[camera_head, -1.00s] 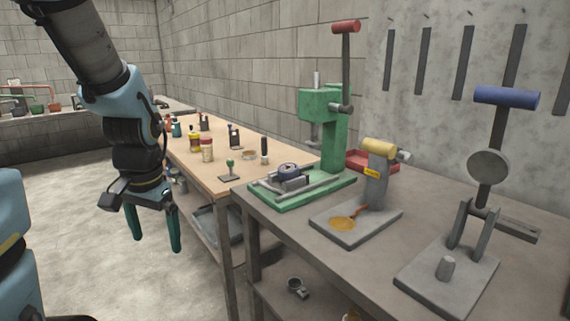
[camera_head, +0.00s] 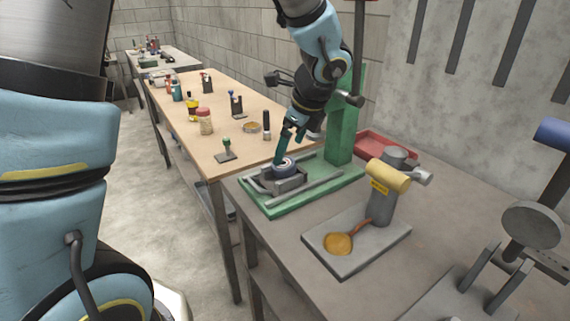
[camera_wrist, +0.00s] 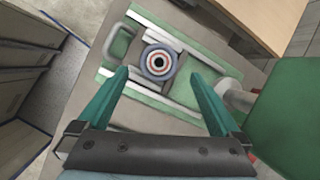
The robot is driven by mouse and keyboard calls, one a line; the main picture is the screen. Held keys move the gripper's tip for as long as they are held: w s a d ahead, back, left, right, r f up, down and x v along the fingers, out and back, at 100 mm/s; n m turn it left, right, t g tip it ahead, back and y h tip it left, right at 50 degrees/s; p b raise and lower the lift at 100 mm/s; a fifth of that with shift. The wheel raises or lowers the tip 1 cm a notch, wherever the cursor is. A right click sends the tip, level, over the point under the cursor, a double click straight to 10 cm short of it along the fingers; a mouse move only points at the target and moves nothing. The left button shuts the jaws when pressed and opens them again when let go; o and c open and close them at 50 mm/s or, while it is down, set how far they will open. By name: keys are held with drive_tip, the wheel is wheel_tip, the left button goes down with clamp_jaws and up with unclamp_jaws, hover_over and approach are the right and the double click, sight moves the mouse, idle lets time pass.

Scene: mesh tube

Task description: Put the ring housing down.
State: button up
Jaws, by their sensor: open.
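The ring housing, a round part with dark, pale and reddish rings (camera_head: 286,165), sits on the grey vise (camera_head: 268,184) on the green press base (camera_head: 330,178). In the wrist view the ring housing (camera_wrist: 158,62) lies ahead of and between my fingertips, with the vise around and under it. My gripper (camera_head: 283,152) is over the vise with its teal fingers pointing down at the housing. In the wrist view my gripper (camera_wrist: 160,75) has its fingers wide apart, with nothing between them at the tips; I cannot tell the exact height above the housing.
The green press column (camera_head: 343,120) stands close to the right of my arm. A smaller grey press with a yellow roller (camera_head: 388,176) and a red tray (camera_head: 385,146) are to the right. A wooden table (camera_head: 185,120) with jars and stamps adjoins on the left.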

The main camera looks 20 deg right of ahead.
sight(286, 164)
drive_tip(key=shift+p+x, duration=0.55)
drive_tip(key=shift+x, duration=2.4)
drive_tip(key=shift+s, duration=0.15)
clamp_jaws()
